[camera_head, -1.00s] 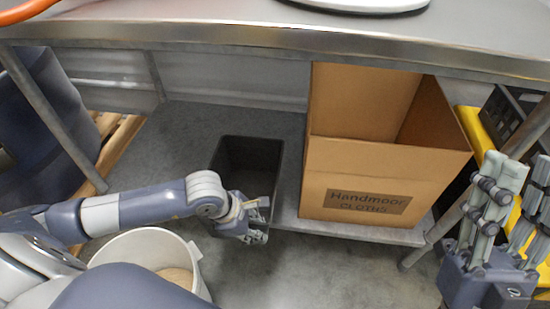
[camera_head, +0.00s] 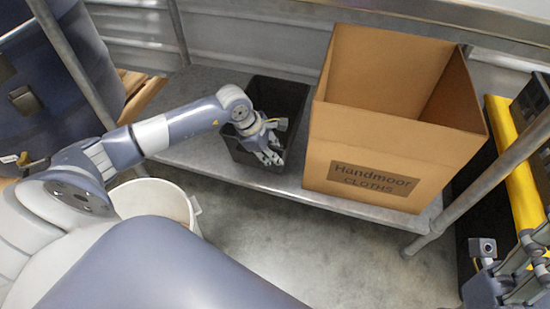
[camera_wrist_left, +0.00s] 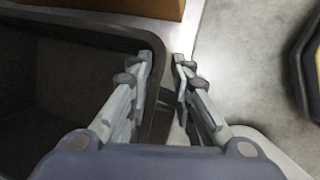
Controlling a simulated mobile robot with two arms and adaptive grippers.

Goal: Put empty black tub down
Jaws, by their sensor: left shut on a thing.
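The black tub (camera_head: 236,149) is upright at the lower shelf (camera_head: 200,152) under the steel bench, just left of the cardboard box. Its inside looks empty, though my gripper hides part of it. I cannot tell whether its base fully rests on the shelf. My left gripper (camera_head: 272,156) is shut on the tub's near right rim. In the left wrist view the fingers (camera_wrist_left: 160,85) straddle the tub's wall (camera_wrist_left: 150,42). My right gripper (camera_head: 508,268) is at the bottom right corner, partly cut off, its fingers apart and empty, away from the tub.
The open cardboard box (camera_head: 385,150) marked "Handmoor CLOTHS" stands close on the tub's right. A white bucket (camera_head: 160,200) stands on the floor in front of the shelf. Bench legs (camera_head: 480,185) flank the shelf. Shelf room is free left of the tub.

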